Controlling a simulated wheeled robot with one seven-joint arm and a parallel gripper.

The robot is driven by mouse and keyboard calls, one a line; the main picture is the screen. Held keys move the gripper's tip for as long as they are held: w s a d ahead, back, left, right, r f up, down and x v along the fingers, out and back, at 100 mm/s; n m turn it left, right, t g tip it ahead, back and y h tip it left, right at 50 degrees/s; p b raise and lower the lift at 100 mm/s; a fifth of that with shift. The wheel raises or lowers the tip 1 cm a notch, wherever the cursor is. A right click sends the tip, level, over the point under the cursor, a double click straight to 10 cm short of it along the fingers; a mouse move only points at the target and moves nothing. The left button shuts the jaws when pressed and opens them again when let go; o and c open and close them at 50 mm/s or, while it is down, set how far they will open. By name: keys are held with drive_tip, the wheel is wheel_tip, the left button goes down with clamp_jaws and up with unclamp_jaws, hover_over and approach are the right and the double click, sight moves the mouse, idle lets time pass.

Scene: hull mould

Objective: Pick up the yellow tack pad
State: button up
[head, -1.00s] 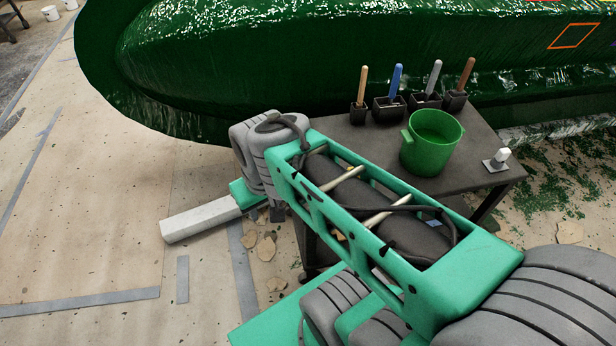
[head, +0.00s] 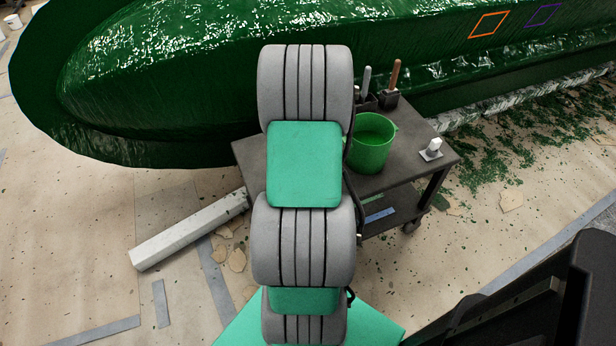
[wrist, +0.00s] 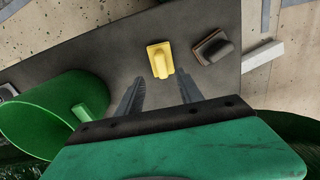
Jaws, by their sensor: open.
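The yellow tack pad (wrist: 160,60) lies on the dark cart top in the wrist view, with a raised yellow grip on it. My gripper (wrist: 160,90) is open in the wrist view. Its two dark fingers point toward the pad, which shows just beyond them and roughly midway between them. Nothing is held between the fingers. In the head view my own arm covers the left part of the cart, and neither the pad nor the gripper can be seen there.
A dark pad with a brown base (wrist: 214,47) lies right of the yellow pad. A green bucket (head: 371,145) stands on the cart (head: 412,167), with a white-topped tool (head: 432,149) nearby. Handled brushes in holders (head: 390,98) stand behind, before the green hull (head: 200,70).

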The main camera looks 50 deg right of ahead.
drive_tip(key=f, duration=0.7)
drive_tip(key=shift+s+a+f+b, duration=0.1)
drive_tip(key=shift+a+f+b, duration=0.2)
drive_tip(key=shift+b, duration=0.1)
drive_tip(key=shift+r, duration=0.1)
drive_tip(key=shift+c, duration=0.5)
clamp_jaws()
